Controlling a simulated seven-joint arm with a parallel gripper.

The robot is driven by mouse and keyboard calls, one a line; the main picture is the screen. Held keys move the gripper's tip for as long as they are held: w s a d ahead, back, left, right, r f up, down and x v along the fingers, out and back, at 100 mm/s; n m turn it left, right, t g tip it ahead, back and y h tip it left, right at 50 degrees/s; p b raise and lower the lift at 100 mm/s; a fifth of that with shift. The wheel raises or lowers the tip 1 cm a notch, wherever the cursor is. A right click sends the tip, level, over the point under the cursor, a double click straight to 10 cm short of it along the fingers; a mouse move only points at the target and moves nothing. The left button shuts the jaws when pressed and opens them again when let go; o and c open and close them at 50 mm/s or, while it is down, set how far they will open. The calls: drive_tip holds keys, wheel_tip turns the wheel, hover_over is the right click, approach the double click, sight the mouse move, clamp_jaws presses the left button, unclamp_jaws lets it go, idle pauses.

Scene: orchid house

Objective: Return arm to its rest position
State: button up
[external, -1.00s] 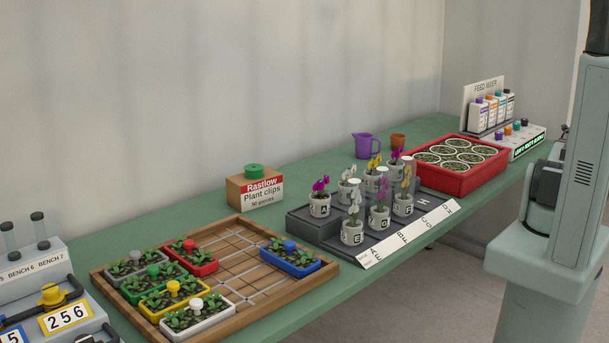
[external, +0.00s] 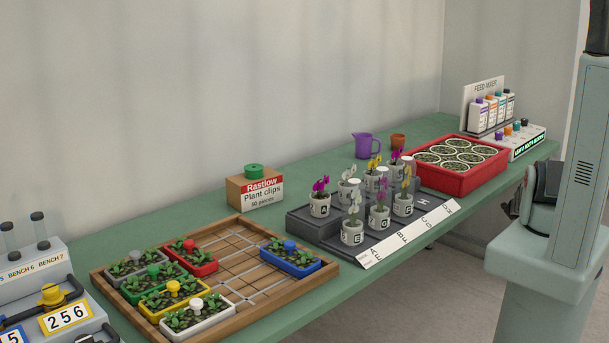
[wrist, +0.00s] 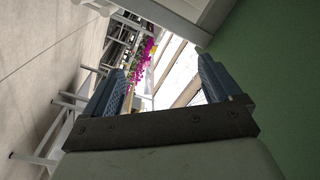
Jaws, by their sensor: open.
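My gripper (wrist: 162,66) shows in the wrist view with its two ridged blue-grey fingers wide apart and nothing between them. It is turned toward the room, with a pale floor on the left and a green surface on the right. The gripper is mostly hidden there behind my own links. The green bench (external: 330,200) is clear of my arm in that view.
A wooden tray (external: 328,273) holds several coloured planters. A dark stepped stand (external: 300,228) bears potted orchids. A red tray (external: 470,183) and feed bottles stand at the right end. A Rastlow box (external: 255,190) sits at the back. Magenta flowers (wrist: 145,55) show beyond the fingers.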

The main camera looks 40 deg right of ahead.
drive_tip(key=w+a+f+n+t+y, duration=0.4)
drive_tip(key=w+a+f, duration=0.3)
drive_tip(key=w+a, duration=0.45)
drive_tip(key=w+a+f+n+t+y, duration=0.2)
drive_tip(key=w+a+f+n+t, duration=0.3)
drive_tip(key=w+a, duration=0.65)
drive_tip(key=a+f+n+y, duration=0.3)
drive_tip(key=a+f+y, duration=0.15)
drive_tip(key=a, duration=0.85)
drive_tip(key=a+f+n+y, duration=0.35)
drive_tip(key=a+f, duration=0.25)
drive_tip(key=a, duration=0.7)
drive_tip(key=s+a+f+n+g+y, duration=0.2)
drive_tip(key=s+a+n+g+y, duration=0.15)
drive_tip(key=s+a, duration=0.5)
drive_tip(key=s+a+f+n+g+y, duration=0.15)
drive_tip(key=s+a+n+g, duration=0.3)
drive_tip(key=a, duration=0.75)
drive_tip(key=s+a+r+n+g, duration=0.2)
drive_tip(key=s+a+r+g, duration=0.1)
drive_tip(key=s, duration=0.7)
drive_tip(key=s+a+r+n+g, duration=0.2)
drive_tip(key=s+a+r+g, duration=0.1)
drive_tip(key=s, duration=0.8)
drive_tip(key=shift+a+r+g, duration=0.2)
drive_tip(key=shift+r+g, duration=0.05)
drive_tip(key=shift+g, duration=0.55)
drive_tip(key=shift+n, duration=0.25)
